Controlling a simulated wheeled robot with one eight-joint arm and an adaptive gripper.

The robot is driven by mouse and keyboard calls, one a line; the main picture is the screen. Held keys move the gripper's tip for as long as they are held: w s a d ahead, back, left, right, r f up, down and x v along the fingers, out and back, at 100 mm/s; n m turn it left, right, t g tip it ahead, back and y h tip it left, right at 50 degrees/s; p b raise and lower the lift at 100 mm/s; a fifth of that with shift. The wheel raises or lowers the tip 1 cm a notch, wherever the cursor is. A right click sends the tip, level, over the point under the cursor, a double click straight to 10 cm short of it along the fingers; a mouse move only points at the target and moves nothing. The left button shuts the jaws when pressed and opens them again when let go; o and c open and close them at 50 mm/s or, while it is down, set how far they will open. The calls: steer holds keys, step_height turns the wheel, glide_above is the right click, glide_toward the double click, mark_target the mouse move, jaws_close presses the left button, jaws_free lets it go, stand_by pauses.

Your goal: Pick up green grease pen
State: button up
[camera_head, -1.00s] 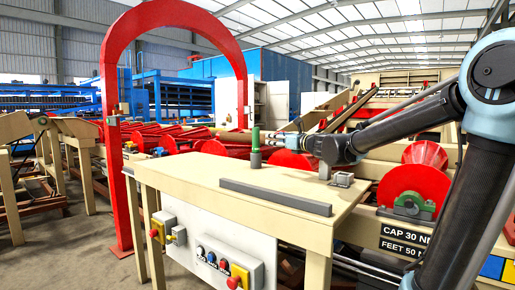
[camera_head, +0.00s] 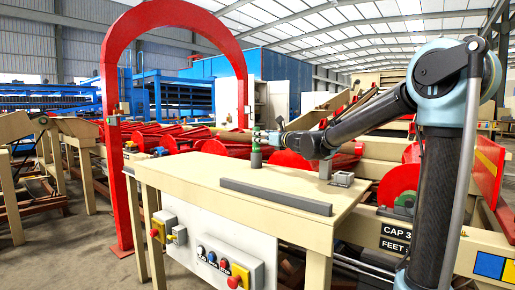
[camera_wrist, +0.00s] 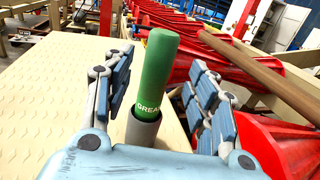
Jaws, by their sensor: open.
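The green grease pen (camera_wrist: 157,75) stands upright in a grey cylindrical holder (camera_wrist: 143,129) in the wrist view, with part of its white lettering showing. In the head view the holder (camera_head: 256,160) stands on the cream table, and the pen (camera_head: 256,143) is partly covered by my gripper. My gripper (camera_wrist: 160,85) is open, one finger to each side of the pen. I see a gap between the pen and each finger in the wrist view. The lower part of the pen is hidden inside the holder.
The cream table (camera_head: 190,174) has a dark grey bar (camera_head: 275,196) along its front. A grey bracket (camera_head: 342,179) stands at its right. Red rollers (camera_head: 400,185) lie behind and right of the table. A red arch (camera_head: 108,130) rises at its left.

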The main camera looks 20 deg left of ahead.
steer(key=shift+x, duration=2.3)
steer(key=shift+s+a, duration=0.1)
steer(key=shift+c, duration=0.4)
jaws_close()
